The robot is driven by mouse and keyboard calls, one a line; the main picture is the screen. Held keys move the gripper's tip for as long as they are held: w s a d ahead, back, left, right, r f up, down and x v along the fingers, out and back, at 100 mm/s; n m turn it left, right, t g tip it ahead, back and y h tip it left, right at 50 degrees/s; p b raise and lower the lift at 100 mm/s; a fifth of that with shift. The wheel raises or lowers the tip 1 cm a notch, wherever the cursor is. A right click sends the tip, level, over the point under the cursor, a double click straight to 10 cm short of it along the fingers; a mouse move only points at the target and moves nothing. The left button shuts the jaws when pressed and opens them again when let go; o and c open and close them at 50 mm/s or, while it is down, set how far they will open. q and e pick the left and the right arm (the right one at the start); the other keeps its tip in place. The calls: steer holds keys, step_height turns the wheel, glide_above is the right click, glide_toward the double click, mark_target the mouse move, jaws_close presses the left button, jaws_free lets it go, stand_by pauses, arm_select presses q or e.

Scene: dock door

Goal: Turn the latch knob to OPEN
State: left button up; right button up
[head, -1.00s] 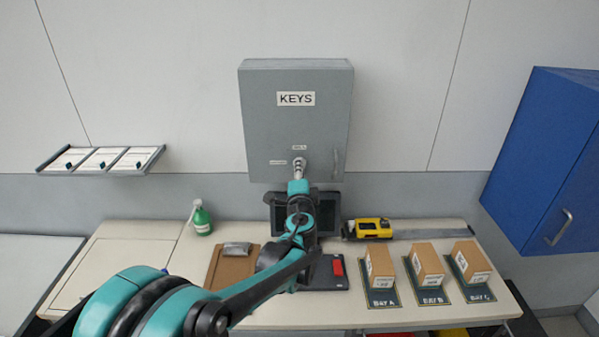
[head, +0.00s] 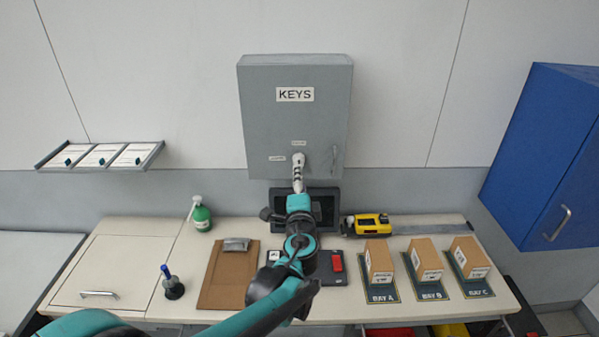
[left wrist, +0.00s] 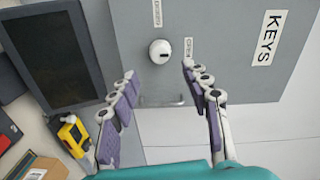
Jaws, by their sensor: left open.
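The latch knob (left wrist: 160,50) is a round, pale knob with a small dark slot, on the grey key cabinet (head: 294,120). In the left wrist view, the OPEN label (left wrist: 189,50) is right of it and another small label (left wrist: 157,13) is above it. My left gripper (head: 298,176) is below the knob's place in the head view and partly hides it. In the left wrist view, my left gripper (left wrist: 158,70) is open, its purple-padded fingers apart with nothing between them. The knob shows just beyond the fingertips, apparently untouched. My right gripper is out of view.
A cabinet handle (head: 334,156) is right of the knob. A dark screen (head: 326,208) stands below the cabinet. The bench holds a green bottle (head: 201,217), clipboard (head: 225,280), yellow tool (head: 371,223) and several boxes. A blue cabinet (head: 545,160) hangs at right.

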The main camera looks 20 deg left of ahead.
arm_select(q)
steer(key=v, duration=0.4)
steer(key=shift+s+d, duration=0.1)
steer(key=shift+s, duration=0.15)
steer(key=s+a+f+n+g+b, duration=0.3)
steer(key=s+a+f+n+b, duration=0.15)
steer(key=f, duration=0.25)
steer(key=s+a+f+n+g+b, duration=0.2)
steer(key=s+a+f+n+b, duration=0.1)
steer(key=s+f, duration=0.35)
steer(key=s+d+f+n+g+h+b, duration=0.2)
steer(key=s+d+f+b, duration=0.1)
steer(key=s+f, duration=0.3)
steer(key=s+d+f+n+g+h+b, duration=0.2)
steer(key=s+d+f+n+g, duration=0.1)
steer(key=s+f, duration=0.4)
steer(key=shift+d+f+n+h+b, duration=0.35)
steer(key=shift+f+h+b, duration=0.05)
steer(key=shift+f, duration=0.35)
steer(key=shift+s, duration=0.15)
